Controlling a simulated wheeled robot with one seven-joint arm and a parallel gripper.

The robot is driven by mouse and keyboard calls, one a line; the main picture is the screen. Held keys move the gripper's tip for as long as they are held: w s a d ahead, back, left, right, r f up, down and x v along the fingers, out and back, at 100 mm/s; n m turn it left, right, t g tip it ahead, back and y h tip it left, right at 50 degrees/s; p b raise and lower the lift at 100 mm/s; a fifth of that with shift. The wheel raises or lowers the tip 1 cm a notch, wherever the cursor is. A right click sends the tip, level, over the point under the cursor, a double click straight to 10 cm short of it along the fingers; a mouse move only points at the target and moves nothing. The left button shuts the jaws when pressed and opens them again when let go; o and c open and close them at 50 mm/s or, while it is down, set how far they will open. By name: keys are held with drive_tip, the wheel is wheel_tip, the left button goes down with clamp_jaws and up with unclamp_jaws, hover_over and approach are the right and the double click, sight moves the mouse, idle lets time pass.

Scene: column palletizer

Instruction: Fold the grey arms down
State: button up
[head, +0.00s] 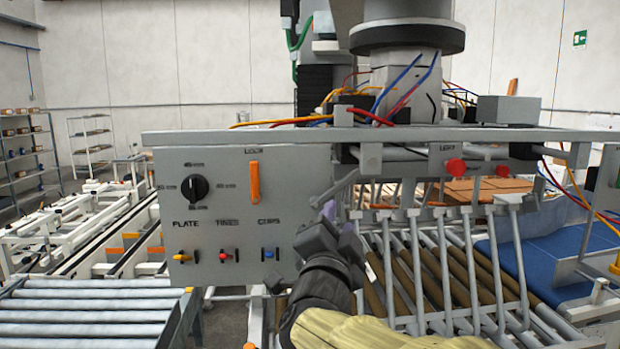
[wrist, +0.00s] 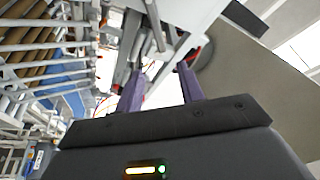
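Several slanting grey arms (head: 470,262) hang under the right half of the palletizer head, with small square blocks at their upper ends. Grey bars also show at the left of the wrist view (wrist: 45,46). My gripper (head: 338,222), with purple fingers, is just left of these arms, in front of the head's underside. In the wrist view its two fingers (wrist: 158,92) stand apart with nothing clearly held between them. A grey control panel (head: 225,235) on the left carries a black dial (head: 195,188), an orange lock lever (head: 254,182) and small yellow, red and blue switches.
Two red knobs (head: 455,166) sit on the head's front beam. Cardboard boxes (head: 485,190) are behind the bars. A roller conveyor (head: 85,318) lies at lower left and a blue belt (head: 545,262) at right. Loose coloured cables run above the beam.

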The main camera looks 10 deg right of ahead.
sight(347, 181)
drive_tip(key=p+x, duration=0.7)
drive_tip(key=x, duration=0.8)
drive_tip(key=shift+w+d, duration=0.1)
drive_tip(key=shift+w, duration=0.2)
drive_tip(key=shift+c, duration=0.5)
clamp_jaws()
